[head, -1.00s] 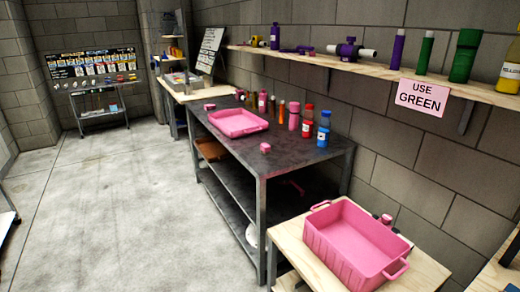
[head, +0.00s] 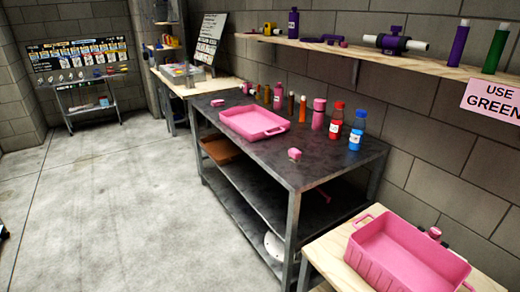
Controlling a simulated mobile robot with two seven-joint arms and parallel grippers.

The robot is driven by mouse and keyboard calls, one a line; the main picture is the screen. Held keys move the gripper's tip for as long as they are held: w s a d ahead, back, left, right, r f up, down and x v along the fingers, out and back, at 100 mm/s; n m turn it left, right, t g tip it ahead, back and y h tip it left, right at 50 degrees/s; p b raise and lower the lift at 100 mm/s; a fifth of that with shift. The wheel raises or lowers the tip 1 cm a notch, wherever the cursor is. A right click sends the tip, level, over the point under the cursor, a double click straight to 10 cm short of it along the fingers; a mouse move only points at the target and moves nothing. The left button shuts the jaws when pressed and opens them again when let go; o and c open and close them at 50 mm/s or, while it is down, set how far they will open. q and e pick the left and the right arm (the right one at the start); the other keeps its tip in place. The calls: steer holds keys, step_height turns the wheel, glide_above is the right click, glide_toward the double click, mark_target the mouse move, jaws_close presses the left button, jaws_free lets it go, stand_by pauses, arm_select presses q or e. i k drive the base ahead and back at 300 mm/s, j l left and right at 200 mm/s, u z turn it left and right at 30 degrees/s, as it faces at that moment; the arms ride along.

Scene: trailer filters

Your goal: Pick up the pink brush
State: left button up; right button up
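No thing in view is clearly a pink brush. Small pink pieces lie on the table top, one near the front corner (head: 295,154) and one at the far left (head: 217,102). Neither of my grippers shows in the head view.
The dark shelved table (head: 255,158) holds a shallow pink tray (head: 281,131) and several bottles. A deep pink bin (head: 378,268) stands on a wooden table at lower right. A wall shelf (head: 350,52) runs above. The concrete floor (head: 90,215) at left is clear.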

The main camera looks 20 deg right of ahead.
mark_target(295, 155)
steer(key=i+j+u, duration=0.25)
steer(key=i, duration=0.3)
steer(key=i+u, duration=0.25)
steer(key=i, duration=0.35)
steer(key=i+j+z, duration=0.1)
steer(key=i+z, duration=0.2)
steer(key=i, duration=0.25)
steer(key=i+j+z, duration=0.3)
steer(key=i, duration=0.2)
steer(key=i+z, duration=0.2)
steer(key=z, duration=0.15)
steer(key=i+j+z, duration=0.15)
steer(key=z, duration=0.25)
steer(key=i+j+z, duration=0.2)
steer(key=z, duration=0.15)
